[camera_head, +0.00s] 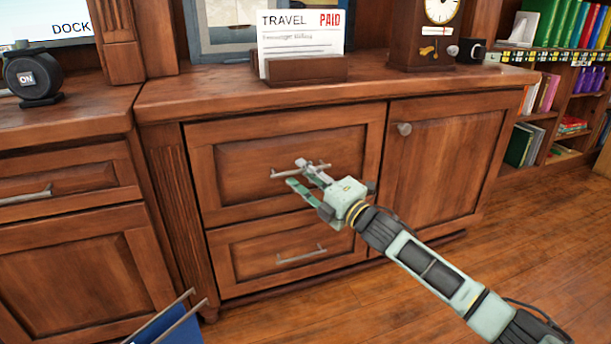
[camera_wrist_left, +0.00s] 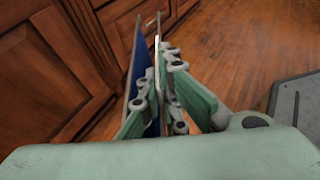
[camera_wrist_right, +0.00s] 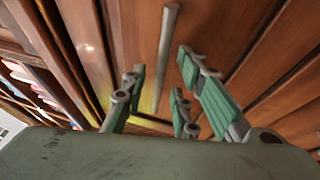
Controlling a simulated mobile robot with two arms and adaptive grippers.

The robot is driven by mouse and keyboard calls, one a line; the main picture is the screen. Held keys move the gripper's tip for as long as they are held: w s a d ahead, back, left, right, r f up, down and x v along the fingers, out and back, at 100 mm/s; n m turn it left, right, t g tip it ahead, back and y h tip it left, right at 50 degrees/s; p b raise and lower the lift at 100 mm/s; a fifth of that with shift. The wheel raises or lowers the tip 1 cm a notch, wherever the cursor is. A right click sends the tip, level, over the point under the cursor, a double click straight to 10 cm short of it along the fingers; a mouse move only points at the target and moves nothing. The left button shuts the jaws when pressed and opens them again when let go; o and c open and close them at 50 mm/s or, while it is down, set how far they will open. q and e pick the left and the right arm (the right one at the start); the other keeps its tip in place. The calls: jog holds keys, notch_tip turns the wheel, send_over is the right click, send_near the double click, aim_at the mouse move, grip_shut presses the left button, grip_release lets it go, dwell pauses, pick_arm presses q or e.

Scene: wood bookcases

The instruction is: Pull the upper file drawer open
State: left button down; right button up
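The upper file drawer (camera_head: 245,165) is a wooden panelled front with a horizontal metal bar handle (camera_head: 279,174). It looks shut, flush with the cabinet. My right gripper (camera_head: 296,173) is at this handle, its fingers apart. In the right wrist view the handle (camera_wrist_right: 168,45) runs between the open fingertips; I cannot make out contact. My left gripper (camera_wrist_left: 153,85) shows in the left wrist view with its fingers close together on a blue hanging folder (camera_wrist_left: 139,70) with metal rods. The folder's top (camera_head: 165,327) shows at the head view's bottom left.
A lower drawer (camera_head: 240,263) with its own handle sits below, looking shut. A cupboard door (camera_head: 440,160) with a round knob is to the right. A card holder (camera_head: 305,70) and a clock (camera_head: 425,35) stand on top. Wooden floor (camera_head: 490,270) is clear in front.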

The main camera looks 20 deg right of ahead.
jog(key=shift+c, duration=0.2)
grip_shut()
dwell(0.4)
